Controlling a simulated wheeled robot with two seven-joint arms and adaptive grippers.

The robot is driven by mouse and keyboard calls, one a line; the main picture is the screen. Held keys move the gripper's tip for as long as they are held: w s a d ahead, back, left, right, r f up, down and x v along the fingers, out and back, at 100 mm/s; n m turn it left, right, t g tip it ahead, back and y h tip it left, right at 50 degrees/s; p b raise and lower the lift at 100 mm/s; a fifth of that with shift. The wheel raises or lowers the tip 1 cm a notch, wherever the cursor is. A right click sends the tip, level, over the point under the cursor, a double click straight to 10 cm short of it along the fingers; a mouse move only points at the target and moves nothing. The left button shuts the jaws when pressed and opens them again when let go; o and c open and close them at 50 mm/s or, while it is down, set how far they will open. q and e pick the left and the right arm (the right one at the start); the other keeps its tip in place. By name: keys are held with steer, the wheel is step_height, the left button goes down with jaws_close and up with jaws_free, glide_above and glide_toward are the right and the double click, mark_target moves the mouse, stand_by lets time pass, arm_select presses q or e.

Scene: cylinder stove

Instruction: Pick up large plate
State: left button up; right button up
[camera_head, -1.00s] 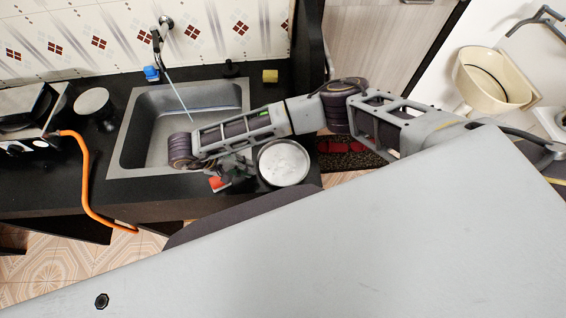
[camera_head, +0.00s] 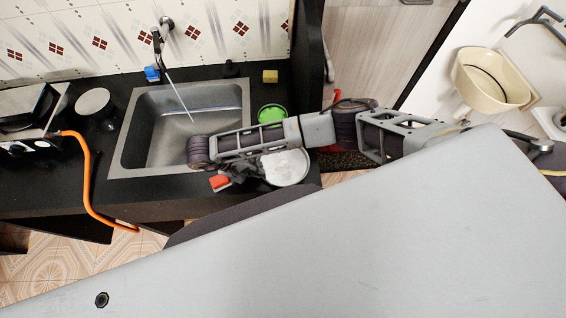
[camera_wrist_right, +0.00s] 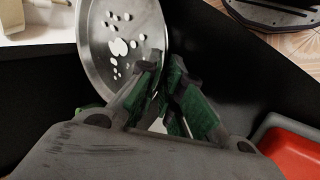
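The large plate (camera_head: 286,168) is a round, shiny metal disc on the dark counter, right of the sink, partly covered by my right arm. In the right wrist view the plate (camera_wrist_right: 97,40) shows spotted reflections and fills the upper left. My right gripper (camera_wrist_right: 165,66) has its green-padded fingertips close together at the plate's rim. I cannot tell whether they grip the rim. In the head view the right gripper (camera_head: 238,175) is dark, small and partly hidden, at the plate's left side. My left gripper is not in view.
A red item (camera_head: 219,182) lies beside the gripper on the front counter edge. An orange hose (camera_head: 86,180) hangs at left.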

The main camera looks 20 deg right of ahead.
jaws_close()
steer(key=shift+r, duration=0.2)
stand_by(0.4)
step_height(320, 180, up, 10)
steer(key=shift+f, duration=0.2)
stand_by(0.7)
steer(key=shift+w, duration=0.1)
stand_by(0.6)
